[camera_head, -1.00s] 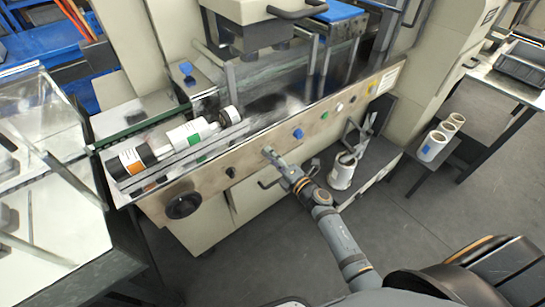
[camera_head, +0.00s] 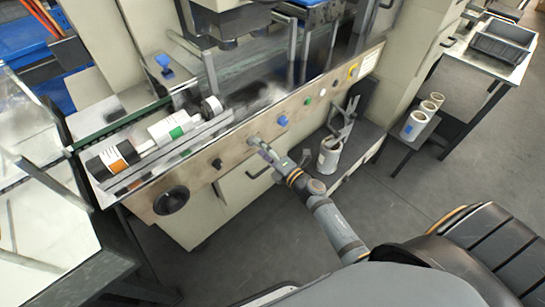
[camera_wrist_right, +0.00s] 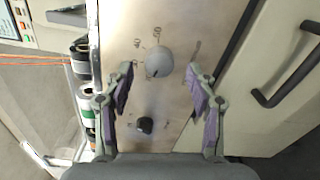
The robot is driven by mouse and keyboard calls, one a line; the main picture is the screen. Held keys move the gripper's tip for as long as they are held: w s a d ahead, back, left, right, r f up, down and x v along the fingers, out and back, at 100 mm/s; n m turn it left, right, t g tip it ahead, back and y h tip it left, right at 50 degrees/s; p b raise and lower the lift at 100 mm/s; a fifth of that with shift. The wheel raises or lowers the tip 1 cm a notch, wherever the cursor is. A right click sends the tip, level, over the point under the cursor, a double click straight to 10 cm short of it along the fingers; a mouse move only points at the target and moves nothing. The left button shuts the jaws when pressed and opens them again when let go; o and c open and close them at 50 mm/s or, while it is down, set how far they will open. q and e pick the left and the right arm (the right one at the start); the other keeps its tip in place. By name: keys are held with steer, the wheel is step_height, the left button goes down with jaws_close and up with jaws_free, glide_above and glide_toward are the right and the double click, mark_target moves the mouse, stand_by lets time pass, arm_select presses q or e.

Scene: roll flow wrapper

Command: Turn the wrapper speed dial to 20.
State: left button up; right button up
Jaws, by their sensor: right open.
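The speed dial is a round grey knob (camera_wrist_right: 158,61) on the metal front panel (camera_wrist_right: 118,30) in the right wrist view. Small printed figures surround it; one looks like 40, the others are hard to read. A small dark mark shows at the knob's lower edge. My right gripper (camera_wrist_right: 160,72) is open, its two purple-padded fingers on either side of the knob in the picture. Contact cannot be told. In the head view my right gripper (camera_head: 257,144) is at the panel and largely covers the dial. My left gripper is out of view.
A black knob (camera_wrist_right: 144,125) sits near the dial, also in the head view (camera_head: 217,163). A blue button (camera_head: 282,120) is to the right and a black handwheel (camera_head: 171,200) to the left. A white-labelled roll (camera_head: 168,128) lies behind the panel. Cabinet handles protrude below.

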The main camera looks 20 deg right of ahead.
steer(key=v, duration=0.9)
steer(key=shift+s, duration=0.3)
steer(key=shift+d, duration=0.1)
steer(key=s+d+f+m+g+h, duration=0.2)
steer(key=s+d+f+m, duration=0.15)
steer(key=f, duration=0.55)
steer(key=s+d+f+m+g+h, duration=0.2)
steer(key=f+m, duration=0.3)
steer(key=f, duration=0.4)
steer(key=s+d+f+m+g+h, duration=0.2)
steer(key=s+d+f+m, duration=0.15)
steer(key=f, duration=0.55)
steer(key=s+f+m+g+h, duration=0.1)
steer(key=s+f+m+g, duration=0.35)
steer(key=s+f, duration=0.45)
steer(key=s+a+f+m+g, duration=0.1)
steer(key=s+f+m+g, duration=0.2)
steer(key=s, duration=0.5)
steer(key=s+a+f+m+g, duration=0.1)
steer(key=s+f+m+g, duration=0.1)
steer(key=s+f+m, duration=0.5)
steer(key=s+r+n+p, duration=0.2)
steer(key=s+r+p, duration=0.1)
steer(key=r+p, duration=0.9)
steer(key=shift+s+r+n, duration=0.15)
steer(key=shift+r+n, duration=0.2)
steer(key=shift+r, duration=0.2)
